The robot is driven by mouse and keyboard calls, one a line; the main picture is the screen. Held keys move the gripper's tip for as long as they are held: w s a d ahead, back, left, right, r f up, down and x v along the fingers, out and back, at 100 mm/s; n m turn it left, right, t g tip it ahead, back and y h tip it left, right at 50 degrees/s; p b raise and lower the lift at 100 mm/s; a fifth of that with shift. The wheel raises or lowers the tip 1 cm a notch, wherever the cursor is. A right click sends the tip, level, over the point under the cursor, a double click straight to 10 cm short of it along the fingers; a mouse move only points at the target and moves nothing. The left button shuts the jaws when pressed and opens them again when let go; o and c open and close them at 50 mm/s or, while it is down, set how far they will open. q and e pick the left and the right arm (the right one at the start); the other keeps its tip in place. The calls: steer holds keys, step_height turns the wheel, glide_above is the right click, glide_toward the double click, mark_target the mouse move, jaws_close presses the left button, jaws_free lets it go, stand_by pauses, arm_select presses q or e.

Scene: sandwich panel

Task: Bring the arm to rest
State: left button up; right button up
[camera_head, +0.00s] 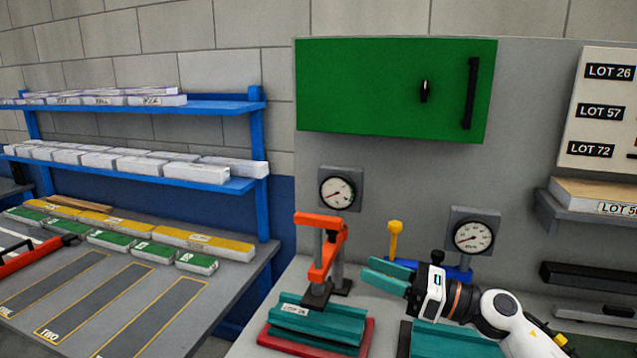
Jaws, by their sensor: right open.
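My right arm (510,322) comes in from the lower right, with a white wrist and an orange band. My right gripper (369,271) has teal fingers and is open. It points left above the bench, beside the orange press and in front of the yellow-topped lever. Nothing shows between its fingers. My left gripper is not in view.
An orange press (318,250) stands behind teal ribbed blocks (318,325) on a red tray (366,340). Another teal block (455,343) lies below my wrist. A yellow lever (395,236), two gauges (338,188) and a green cabinet (380,88) are behind. Shelves (215,107) stand left.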

steer(key=s+d+f+n+t+h, duration=0.4)
steer(key=f+n+h, duration=0.55)
steer(key=n, duration=0.75)
steer(key=s+d+f+n+t+h, duration=0.2)
steer(key=s+d+f+n+h, duration=0.6)
steer(key=n, duration=1)
steer(key=s+a+f+m+g, duration=0.1)
steer(key=s+f+m+g, duration=0.35)
steer(key=s+f, duration=0.4)
steer(key=s+a+f+m+g, duration=0.1)
steer(key=s+f+m+g, duration=0.4)
steer(key=s, duration=0.6)
step_height(320, 180, down, 26)
steer(key=s+n+g, duration=0.2)
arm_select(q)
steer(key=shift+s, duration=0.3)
arm_select(e)
steer(key=s+d+f+g, duration=0.1)
steer(key=s+d+f, duration=0.2)
steer(key=s+f, duration=1.3)
steer(key=shift+s+f+h, duration=0.15)
steer(key=shift+h, duration=0.2)
